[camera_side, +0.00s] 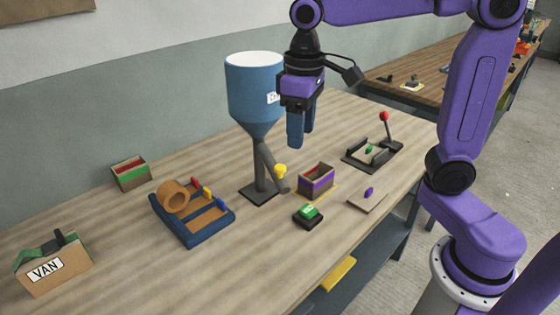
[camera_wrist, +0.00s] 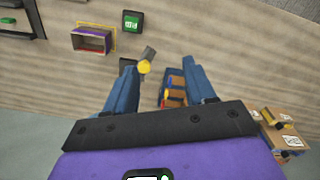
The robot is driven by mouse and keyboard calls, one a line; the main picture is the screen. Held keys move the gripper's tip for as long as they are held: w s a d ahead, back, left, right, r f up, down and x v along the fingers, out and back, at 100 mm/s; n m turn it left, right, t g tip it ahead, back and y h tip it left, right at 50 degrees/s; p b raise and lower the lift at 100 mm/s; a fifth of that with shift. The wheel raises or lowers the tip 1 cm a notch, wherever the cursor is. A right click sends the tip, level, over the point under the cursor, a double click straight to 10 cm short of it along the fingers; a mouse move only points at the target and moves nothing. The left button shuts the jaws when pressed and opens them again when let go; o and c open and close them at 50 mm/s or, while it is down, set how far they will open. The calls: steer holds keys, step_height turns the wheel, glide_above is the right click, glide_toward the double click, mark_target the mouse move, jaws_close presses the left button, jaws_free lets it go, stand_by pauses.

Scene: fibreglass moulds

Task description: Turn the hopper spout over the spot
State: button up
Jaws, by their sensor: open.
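The hopper (camera_side: 255,95) is a blue funnel with a white top on a dark post. Its grey spout (camera_side: 270,172) slants down to the right and carries a yellow knob (camera_side: 280,170). The spout's end is left of the purple box and apart from it. A yellow-marked spot (camera_side: 331,194) shows around the box's base. My gripper (camera_side: 301,140) is open and empty, fingers pointing down, above and right of the knob in the side view. In the wrist view the knob (camera_wrist: 145,67) appears between the blue fingers (camera_wrist: 160,62), nearer the left one.
An open purple box (camera_side: 318,184) stands on the yellow marking. A green button block (camera_side: 308,215) is in front of it. A blue tray with a tape roll (camera_side: 172,195) sits left of the hopper. A red-knobbed lever fixture (camera_side: 372,153) and a small board (camera_side: 367,201) are to the right.

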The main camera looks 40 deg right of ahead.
mark_target(280, 167)
steer(key=w+d+r+m, duration=0.2)
steer(key=w+r+m, duration=0.25)
steer(key=w, duration=0.35)
steer(key=shift+n, duration=0.25)
steer(key=f, duration=1.7)
steer(key=shift+s+f, duration=0.2)
steer(key=shift+s, duration=0.05)
jaws_close()
